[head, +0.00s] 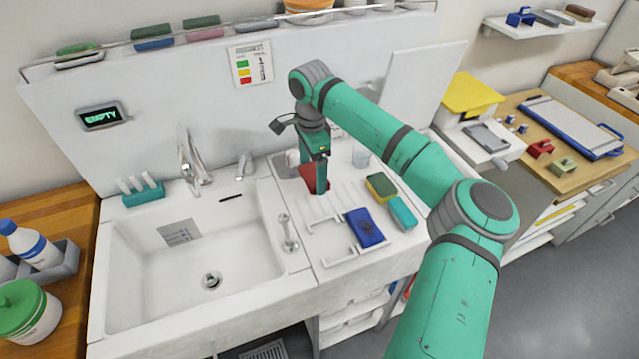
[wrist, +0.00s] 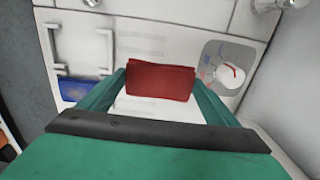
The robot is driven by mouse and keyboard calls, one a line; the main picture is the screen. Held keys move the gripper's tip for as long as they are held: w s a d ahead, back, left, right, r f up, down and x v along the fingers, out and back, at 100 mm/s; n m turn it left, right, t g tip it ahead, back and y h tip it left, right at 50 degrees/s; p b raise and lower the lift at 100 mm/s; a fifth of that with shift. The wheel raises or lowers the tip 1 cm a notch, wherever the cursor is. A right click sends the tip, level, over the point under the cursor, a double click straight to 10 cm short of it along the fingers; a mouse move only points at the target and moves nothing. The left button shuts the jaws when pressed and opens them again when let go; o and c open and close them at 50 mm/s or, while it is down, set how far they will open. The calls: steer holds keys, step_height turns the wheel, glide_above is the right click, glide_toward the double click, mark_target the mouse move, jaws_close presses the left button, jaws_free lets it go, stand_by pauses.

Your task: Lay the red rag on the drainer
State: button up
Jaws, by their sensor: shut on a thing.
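The red rag (head: 307,176) hangs in my gripper (head: 319,180) above the white ribbed drainer (head: 345,198), right of the sink basin. In the wrist view the rag (wrist: 160,82) spans the gap between the two green fingers of my gripper (wrist: 158,88), which are shut on it. The pale drainer surface shows behind the rag in the wrist view. I cannot tell how far the rag is above the surface, or whether its lower edge touches it.
A blue cloth (head: 365,228) lies by white rails at the drainer's front. A yellow-and-green sponge (head: 381,188) and a teal block (head: 403,214) lie to its right. A clear glass (head: 361,155) stands behind. A grey dish (wrist: 211,58) holds a round white thing. The basin (head: 190,250) looks empty.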

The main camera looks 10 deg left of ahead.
mark_target(313, 184)
steer(key=shift+d+f, duration=0.1)
steer(key=shift+f, duration=2.55)
steer(key=o, duration=1.1)
steer(key=shift+f, duration=0.1)
step_height(313, 184, up, 12)
steer(key=shift+r, duration=0.15)
